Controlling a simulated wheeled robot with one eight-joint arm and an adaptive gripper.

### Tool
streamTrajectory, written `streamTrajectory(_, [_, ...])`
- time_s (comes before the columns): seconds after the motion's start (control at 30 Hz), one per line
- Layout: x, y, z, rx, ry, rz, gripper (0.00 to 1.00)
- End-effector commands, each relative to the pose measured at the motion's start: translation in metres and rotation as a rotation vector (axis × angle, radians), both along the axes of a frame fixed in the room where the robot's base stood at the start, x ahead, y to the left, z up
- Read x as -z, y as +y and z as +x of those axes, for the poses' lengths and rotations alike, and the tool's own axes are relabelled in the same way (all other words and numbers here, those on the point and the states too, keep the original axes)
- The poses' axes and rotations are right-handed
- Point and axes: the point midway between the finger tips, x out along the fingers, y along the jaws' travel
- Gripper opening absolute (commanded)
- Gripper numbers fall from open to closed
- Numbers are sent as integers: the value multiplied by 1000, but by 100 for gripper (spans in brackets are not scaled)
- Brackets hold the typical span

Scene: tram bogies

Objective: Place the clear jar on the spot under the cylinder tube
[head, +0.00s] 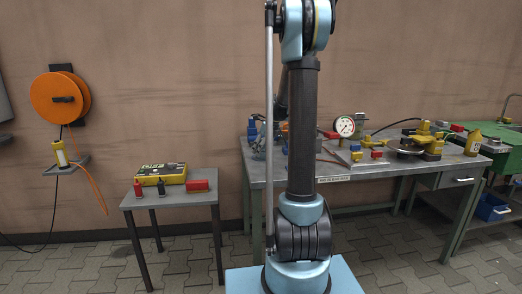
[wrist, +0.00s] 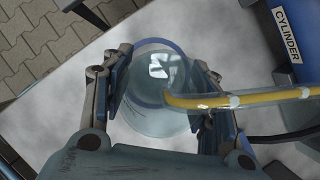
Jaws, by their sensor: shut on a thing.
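The clear jar (wrist: 150,118) is in the middle of the wrist view, a see-through round vessel with a blue-tinted rim. My gripper (wrist: 162,72) is shut on it, with one finger on each side. The cylinder tube (wrist: 265,97), clear with a yellow filling, comes in from the right, and its end shows over the jar. I cannot tell its height above the jar. The blue cylinder block (wrist: 285,35) with a "CYLINDER" label is at upper right. The spot cannot be made out. In the head view my arm hides the gripper and jar.
The grey workbench (head: 345,172) holds a pressure gauge (head: 344,126), yellow and red parts and a yellow bottle (head: 473,142). A small table (head: 170,197) at left carries a yellow case (head: 160,173) and a red box (head: 198,185). An orange reel (head: 60,98) hangs on the wall.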

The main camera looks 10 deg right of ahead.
Motion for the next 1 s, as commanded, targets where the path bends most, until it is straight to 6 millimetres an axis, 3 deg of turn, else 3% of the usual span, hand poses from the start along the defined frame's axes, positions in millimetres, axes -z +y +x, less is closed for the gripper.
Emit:
streamTrajectory(0.23, [2, 5, 0, -5, 0, 0, 30])
streamTrajectory(0.27, [2, 4, 0, -5, 0, 0, 59])
streamTrajectory(0.33, [1, 5, 0, -6, 0, 0, 74])
streamTrajectory(0.77, [-2, 5, 0, -7, 0, 0, 74])
streamTrajectory(1.0, [-29, -3, -9, -4, 0, 0, 74])
